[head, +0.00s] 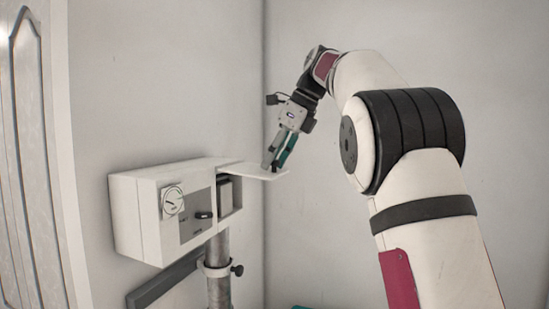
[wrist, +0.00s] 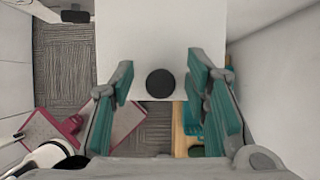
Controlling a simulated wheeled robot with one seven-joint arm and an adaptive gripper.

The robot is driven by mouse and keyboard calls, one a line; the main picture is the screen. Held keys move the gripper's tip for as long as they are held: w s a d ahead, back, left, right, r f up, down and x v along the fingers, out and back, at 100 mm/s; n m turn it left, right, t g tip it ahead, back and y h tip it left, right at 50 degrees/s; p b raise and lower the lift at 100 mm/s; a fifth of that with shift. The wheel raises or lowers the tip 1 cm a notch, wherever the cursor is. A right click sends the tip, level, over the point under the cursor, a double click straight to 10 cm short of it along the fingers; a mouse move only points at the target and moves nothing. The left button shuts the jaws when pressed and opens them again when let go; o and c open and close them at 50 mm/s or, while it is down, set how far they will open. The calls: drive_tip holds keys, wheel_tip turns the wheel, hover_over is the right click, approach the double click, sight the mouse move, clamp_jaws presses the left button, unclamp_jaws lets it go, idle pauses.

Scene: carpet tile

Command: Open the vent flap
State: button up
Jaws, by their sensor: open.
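The vent flap (head: 262,172) is a thin white plate sticking out about level from the top right of a white box (head: 140,215). An opening (head: 229,194) shows in the box's front beneath it. In the wrist view the flap (wrist: 160,35) fills the upper middle, with a round black knob (wrist: 160,83) near its near edge. My gripper (head: 277,166) points down at the flap's outer end. In the wrist view its green-padded fingers (wrist: 161,80) are apart, one on each side of the knob, with visible gaps. Whether the fingertips touch the flap is unclear.
The box has a round dial (head: 173,201) and a small dark knob (head: 204,215) on its front. A grey post (head: 219,275) with a clamp stands below it. Walls are close behind and to the right. A pink-edged board (wrist: 50,140) lies on the carpet (wrist: 62,65).

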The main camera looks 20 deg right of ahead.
drive_tip(key=v, duration=0.7)
drive_tip(key=shift+r, duration=0.2)
idle(0.4)
drive_tip(key=shift+s, duration=0.1)
idle(0.4)
